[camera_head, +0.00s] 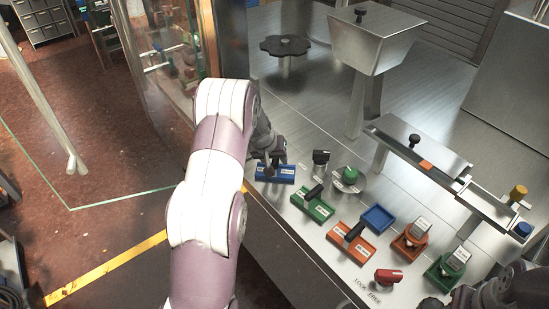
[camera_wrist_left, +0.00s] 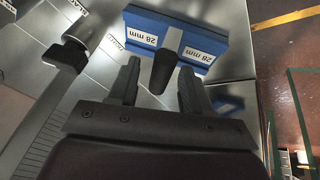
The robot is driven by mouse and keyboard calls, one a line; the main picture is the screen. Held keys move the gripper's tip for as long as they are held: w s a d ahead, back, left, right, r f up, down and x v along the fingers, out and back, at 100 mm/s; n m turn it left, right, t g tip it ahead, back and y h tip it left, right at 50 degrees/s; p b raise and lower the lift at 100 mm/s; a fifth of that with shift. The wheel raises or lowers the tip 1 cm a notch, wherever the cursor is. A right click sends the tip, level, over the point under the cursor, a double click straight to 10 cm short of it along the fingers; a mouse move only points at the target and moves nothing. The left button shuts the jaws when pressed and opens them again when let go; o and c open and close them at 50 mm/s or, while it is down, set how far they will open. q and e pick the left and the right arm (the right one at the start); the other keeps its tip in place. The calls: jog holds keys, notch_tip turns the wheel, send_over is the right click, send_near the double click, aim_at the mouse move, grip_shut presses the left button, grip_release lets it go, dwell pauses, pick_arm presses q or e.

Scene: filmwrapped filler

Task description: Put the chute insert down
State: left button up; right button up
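Three chute inserts with upright black handles stand in a row on the steel counter: a blue one (camera_head: 285,176), a green one (camera_head: 322,210) and an orange one (camera_head: 362,248). In the left wrist view the blue insert (camera_wrist_left: 205,42) carries "28 mm" labels on both sides of its black handle. My left gripper (camera_wrist_left: 158,80) is open at this handle, with its fingers apart on either side and a visible gap to each. In the head view the arm partly hides the gripper (camera_head: 270,157). My right gripper shows only as dark parts at the bottom right corner; its fingers are unclear.
An empty blue tray (camera_head: 378,218) lies beside the orange insert. A black-knobbed part (camera_head: 320,158) and a green-capped part (camera_head: 350,175) stand close to the blue insert. A red-knobbed switch (camera_head: 388,276) is at the front. A glass panel (camera_head: 165,80) is at left.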

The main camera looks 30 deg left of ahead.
pick_arm(q)
jog(key=shift+s+r, duration=0.1)
jog(key=shift+s, duration=0.05)
jog(key=shift+r, duration=0.15)
jog(key=shift+a+r, duration=0.1)
jog(key=shift+r, duration=0.05)
jog(key=b+v, duration=0.3)
jog(key=v, duration=0.8)
jog(key=s+d+f+m+g, duration=0.1)
jog(key=s+d+f+m, duration=0.1)
jog(key=s+d, duration=0.6)
jog(key=s+d+f+m+g, duration=0.2)
jog(key=s+d, duration=0.7)
jog(key=s, duration=0.5)
jog(key=shift+s+d+f+m+g, duration=0.3)
jog(key=shift+s+f+m, duration=0.05)
jog(key=shift+m, duration=0.25)
jog(key=shift+w+a, duration=0.1)
jog(key=shift+w, duration=0.05)
